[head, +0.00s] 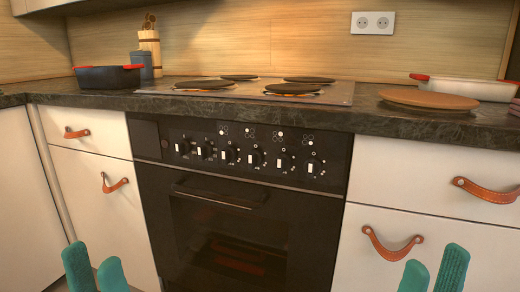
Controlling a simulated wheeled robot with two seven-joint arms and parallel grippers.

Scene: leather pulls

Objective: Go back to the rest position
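My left gripper (95,268) shows at the bottom left edge as two teal fingers with a gap between them, in front of the white cabinet. My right gripper (433,272) shows at the bottom right, its two teal fingers apart with nothing seen between them. Both point upward into the view, and their lower parts are cut off by the frame. Both look open and empty, apart from the leather pulls.
A black oven (230,225) stands in the middle. White drawers carry leather pulls (391,246) on both sides. The dark counter (385,119) holds a hob (247,93), a black dish (107,78), a white dish (470,88) and a round board (428,99).

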